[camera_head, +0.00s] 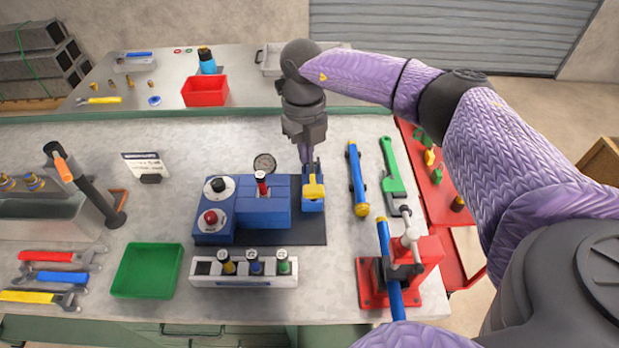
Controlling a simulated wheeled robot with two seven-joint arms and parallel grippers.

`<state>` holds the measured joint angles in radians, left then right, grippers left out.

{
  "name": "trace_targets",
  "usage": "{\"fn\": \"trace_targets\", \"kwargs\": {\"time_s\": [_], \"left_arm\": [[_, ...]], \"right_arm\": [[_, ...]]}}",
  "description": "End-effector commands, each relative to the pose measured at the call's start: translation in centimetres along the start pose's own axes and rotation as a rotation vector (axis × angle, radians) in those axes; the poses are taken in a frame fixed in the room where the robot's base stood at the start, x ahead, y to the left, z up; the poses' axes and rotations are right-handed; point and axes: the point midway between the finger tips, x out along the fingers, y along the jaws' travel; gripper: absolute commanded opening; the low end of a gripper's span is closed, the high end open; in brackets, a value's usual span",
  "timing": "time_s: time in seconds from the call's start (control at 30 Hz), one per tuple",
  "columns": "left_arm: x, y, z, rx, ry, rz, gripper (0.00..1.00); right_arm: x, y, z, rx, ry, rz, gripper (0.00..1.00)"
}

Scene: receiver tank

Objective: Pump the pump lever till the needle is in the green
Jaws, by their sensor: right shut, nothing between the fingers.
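A blue unit (222,231) sits on a dark base plate in the middle of the bench. At its right end a yellow handle (314,189), which looks like the pump lever, sits on a small blue block (313,205). A round gauge (264,163) stands behind the unit; its needle and any green band are too small to read. My right gripper (309,168) points down just behind the yellow handle, shut and empty. Its tips are at or very near the handle; I cannot tell whether they touch. My left gripper is not in view.
A red-capped cylinder (262,184) stands on the unit left of the handle. A white rack (243,279) and red vise (428,262) stand in front. Bare bench lies behind the unit.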

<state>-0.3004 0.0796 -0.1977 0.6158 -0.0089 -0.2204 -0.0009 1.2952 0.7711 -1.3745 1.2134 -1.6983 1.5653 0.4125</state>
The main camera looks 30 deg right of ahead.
Motion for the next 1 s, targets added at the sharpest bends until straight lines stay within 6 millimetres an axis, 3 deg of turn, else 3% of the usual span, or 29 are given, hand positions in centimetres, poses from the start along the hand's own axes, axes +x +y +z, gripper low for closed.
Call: {"fn": "trace_targets", "kwargs": {"time_s": [0.13, 0.53, 1.0], "left_arm": [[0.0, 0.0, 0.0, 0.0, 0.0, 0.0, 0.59], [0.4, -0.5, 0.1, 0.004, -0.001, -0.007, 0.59], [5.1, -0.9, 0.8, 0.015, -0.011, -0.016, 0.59]], "right_arm": [[-0.4, -0.8, -0.1, 0.013, 0.009, -0.031, 0.0], [0.1, -0.7, -0.1, 0.011, 0.009, -0.029, 0.0], [6.1, -0.9, -0.1, 0.01, 0.01, -0.028, 0.0]]}}
